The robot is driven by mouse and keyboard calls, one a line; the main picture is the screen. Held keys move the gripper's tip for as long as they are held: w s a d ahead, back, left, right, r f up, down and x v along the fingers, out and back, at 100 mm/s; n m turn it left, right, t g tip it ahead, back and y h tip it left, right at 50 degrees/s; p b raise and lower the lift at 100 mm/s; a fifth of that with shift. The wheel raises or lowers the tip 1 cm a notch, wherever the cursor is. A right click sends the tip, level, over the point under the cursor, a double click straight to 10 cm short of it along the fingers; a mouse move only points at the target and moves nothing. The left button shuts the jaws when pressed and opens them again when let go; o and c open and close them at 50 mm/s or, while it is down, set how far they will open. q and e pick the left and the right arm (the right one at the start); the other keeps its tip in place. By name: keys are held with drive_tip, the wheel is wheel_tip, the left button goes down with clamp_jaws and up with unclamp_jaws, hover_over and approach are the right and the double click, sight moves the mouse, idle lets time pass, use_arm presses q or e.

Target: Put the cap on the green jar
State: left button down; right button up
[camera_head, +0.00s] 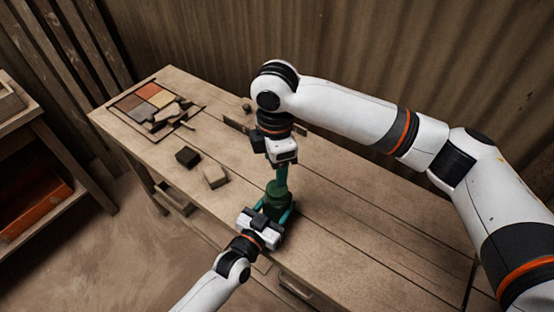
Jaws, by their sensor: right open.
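The green jar (275,206) stands upright near the front edge of the table, partly hidden by my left gripper. A dark green round piece (276,189), which looks like the cap, is at the jar's top; whether it is seated cannot be told. My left gripper (277,213) reaches in from the front, its fingers on either side of the jar and seemingly closed against it. My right gripper (281,182) points down from above, with its teal fingers at the jar's top. It is open, though the gap between its fingers is hard to see.
A framed set of coloured tiles (148,98) with loose pieces lies at the table's far left. The table (360,215) is clear to the right. A corrugated wall stands behind.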

sight(277, 203)
drive_tip(key=n, duration=0.7)
drive_tip(key=shift+d+r, duration=0.15)
drive_tip(key=shift+f, duration=4)
drive_tip(key=c, duration=1)
drive_tip(key=o, duration=1.2)
drive_tip(key=shift+c, duration=0.2)
